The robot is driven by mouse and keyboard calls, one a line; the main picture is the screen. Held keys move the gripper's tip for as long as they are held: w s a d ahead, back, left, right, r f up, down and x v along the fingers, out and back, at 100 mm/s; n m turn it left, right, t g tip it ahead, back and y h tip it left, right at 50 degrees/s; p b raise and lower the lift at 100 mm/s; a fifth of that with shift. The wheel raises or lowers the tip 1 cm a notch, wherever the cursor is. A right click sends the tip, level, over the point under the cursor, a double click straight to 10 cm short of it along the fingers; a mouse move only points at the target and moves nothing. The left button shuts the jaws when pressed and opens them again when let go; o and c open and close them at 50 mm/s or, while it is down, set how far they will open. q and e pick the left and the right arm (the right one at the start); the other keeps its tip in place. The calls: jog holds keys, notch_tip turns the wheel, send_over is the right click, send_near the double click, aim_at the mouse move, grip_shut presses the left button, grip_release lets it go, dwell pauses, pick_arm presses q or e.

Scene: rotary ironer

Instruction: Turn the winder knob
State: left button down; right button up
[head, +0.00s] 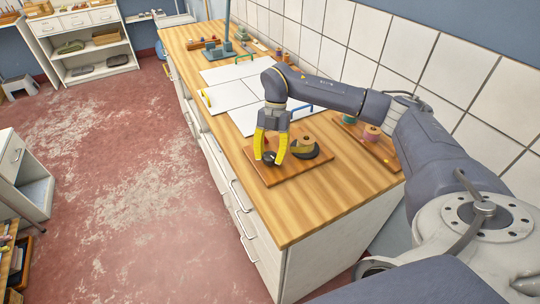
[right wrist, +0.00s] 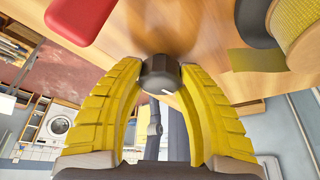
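The winder is a wooden board (head: 275,179) on the counter, with a dark disc and a tan spool (head: 303,144) on it. The spool, wound with yellow, also shows at the upper right of the right wrist view (right wrist: 304,32). The winder knob (right wrist: 161,75) is dark and rounded, with a small pale mark. It also shows low between the fingertips in the head view (head: 268,158). My right gripper (head: 270,157) points down with its yellow fingers on both sides of the knob. In the right wrist view the fingertips (right wrist: 161,70) appear to touch it. My left gripper is out of view.
White panels (head: 235,95) lie on the counter behind the winder. Another wooden board with spools (head: 371,132) stands to the right, near the tiled wall. A red object (right wrist: 80,20) is close by in the right wrist view. The counter's front left edge is clear.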

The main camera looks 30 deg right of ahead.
jog(key=c, duration=0.6)
jog(key=shift+o, duration=0.2)
jog(key=shift+n, duration=0.4)
jog(key=n+g+h, duration=0.1)
jog(key=n, duration=0.3)
jog(key=shift+a, duration=0.1)
jog(key=n+h, duration=0.2)
jog(key=n, duration=0.2)
jog(key=shift+n+g, duration=0.3)
jog(key=n+h, duration=0.2)
jog(key=n, duration=0.3)
jog(key=shift+s, duration=0.1)
jog(key=n, duration=0.2)
jog(key=n+t+h, duration=0.1)
jog(key=n, duration=0.2)
jog(key=shift+t+h, duration=0.3)
jog(key=shift+n, duration=0.3)
